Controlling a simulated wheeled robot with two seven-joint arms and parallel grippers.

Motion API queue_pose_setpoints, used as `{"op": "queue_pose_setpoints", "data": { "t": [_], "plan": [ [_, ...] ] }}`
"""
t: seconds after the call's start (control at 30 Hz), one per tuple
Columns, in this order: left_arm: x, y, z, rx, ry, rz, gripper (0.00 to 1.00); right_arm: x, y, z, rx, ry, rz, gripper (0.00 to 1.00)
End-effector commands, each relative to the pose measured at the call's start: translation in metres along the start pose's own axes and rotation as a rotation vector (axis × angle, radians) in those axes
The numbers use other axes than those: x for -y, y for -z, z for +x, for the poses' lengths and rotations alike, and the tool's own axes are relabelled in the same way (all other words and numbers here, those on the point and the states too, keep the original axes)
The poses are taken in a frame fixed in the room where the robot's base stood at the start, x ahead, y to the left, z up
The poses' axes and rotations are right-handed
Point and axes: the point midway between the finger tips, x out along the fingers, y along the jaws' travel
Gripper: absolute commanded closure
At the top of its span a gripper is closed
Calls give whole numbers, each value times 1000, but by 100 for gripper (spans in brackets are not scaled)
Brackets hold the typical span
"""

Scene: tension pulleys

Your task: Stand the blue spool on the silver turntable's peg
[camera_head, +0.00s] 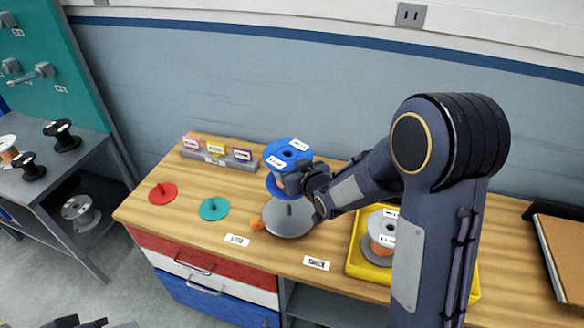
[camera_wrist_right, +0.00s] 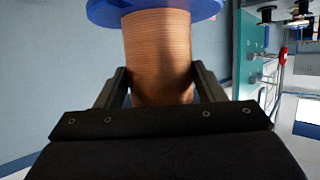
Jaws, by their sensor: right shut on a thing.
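The blue spool (camera_head: 288,152) has blue flanges with white labels and a copper-brown winding. My right gripper (camera_head: 287,180) is shut on its winding and holds it upright above the silver turntable (camera_head: 289,224). The turntable's short peg (camera_head: 289,209) stands up just below the spool, with a gap visible between them. In the right wrist view, the spool's winding (camera_wrist_right: 158,55) sits between the two fingers (camera_wrist_right: 158,88), with a blue flange at the top edge. A dark part of my left gripper (camera_head: 85,322) shows at the bottom left; its jaws are unclear.
A red turntable (camera_head: 162,192) and a teal one (camera_head: 214,208) are on the wooden bench. An orange piece (camera_head: 257,224) lies beside the silver turntable. A yellow tray (camera_head: 355,262) holds a silver spool (camera_head: 382,228). A label rack (camera_head: 218,157) stands at the back.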

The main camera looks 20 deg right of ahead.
Motion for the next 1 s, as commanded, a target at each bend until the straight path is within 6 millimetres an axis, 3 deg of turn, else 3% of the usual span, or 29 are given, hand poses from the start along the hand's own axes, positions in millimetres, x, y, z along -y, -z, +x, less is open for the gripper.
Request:
{"op": "queue_pose_setpoints", "data": {
  "t": [1.0],
  "plan": [
    [4,-4,8,0,0,0,69,0,-1,1,-6,1,0,81]
  ]
}}
